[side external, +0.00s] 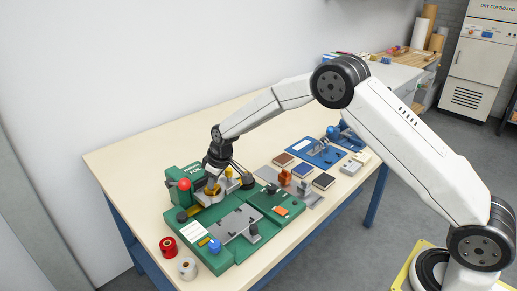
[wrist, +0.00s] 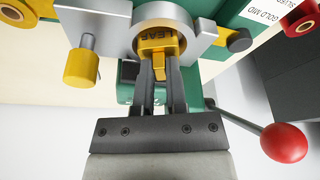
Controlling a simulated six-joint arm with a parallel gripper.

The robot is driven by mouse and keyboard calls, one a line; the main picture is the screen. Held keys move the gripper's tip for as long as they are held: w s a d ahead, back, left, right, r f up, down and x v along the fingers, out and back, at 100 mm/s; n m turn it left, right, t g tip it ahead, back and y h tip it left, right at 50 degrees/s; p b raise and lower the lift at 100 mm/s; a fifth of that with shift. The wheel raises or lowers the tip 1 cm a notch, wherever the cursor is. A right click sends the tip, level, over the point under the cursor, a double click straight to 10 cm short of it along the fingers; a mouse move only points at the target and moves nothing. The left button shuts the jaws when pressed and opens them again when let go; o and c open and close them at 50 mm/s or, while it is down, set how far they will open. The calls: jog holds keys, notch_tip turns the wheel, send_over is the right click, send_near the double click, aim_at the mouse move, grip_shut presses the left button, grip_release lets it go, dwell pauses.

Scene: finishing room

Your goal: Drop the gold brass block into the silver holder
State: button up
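The gold brass block (wrist: 158,41), with raised letters on its face, sits within the round opening of the silver holder (wrist: 205,22) in the wrist view. A narrow gold tab of the block lies between the two dark fingers of my gripper (wrist: 160,70), which appear closed against it. In the side view my gripper (side external: 213,178) points down over the green machine (side external: 262,207), with a bit of gold (side external: 211,190) under it. The fingers partly hide the block's lower part, and how deep it sits in the holder is unclear.
A red ball lever (side external: 184,185) stands close left of my gripper. A brass knob (wrist: 81,66) sits beside the holder. Red (side external: 169,247) and white (side external: 187,268) rolls stand at the table's front left. Dark blocks and a blue press (side external: 345,137) lie to the right.

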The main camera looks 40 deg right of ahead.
jog(key=shift+o, duration=0.7)
jog(key=v, duration=1.1)
dwell(0.8)
jog(key=shift+s, duration=0.1)
jog(key=s+d+f+m, duration=0.1)
jog(key=s+d+m, duration=0.1)
jog(key=s, duration=1.2)
jog(key=s+d+f+m+h, duration=0.1)
jog(key=s+d+f+m, duration=0.1)
jog(key=s, duration=1.2)
jog(key=shift+s+d+f+m+g, duration=0.2)
jog(key=shift+s+d+m+g, duration=0.1)
jog(key=shift+d, duration=0.5)
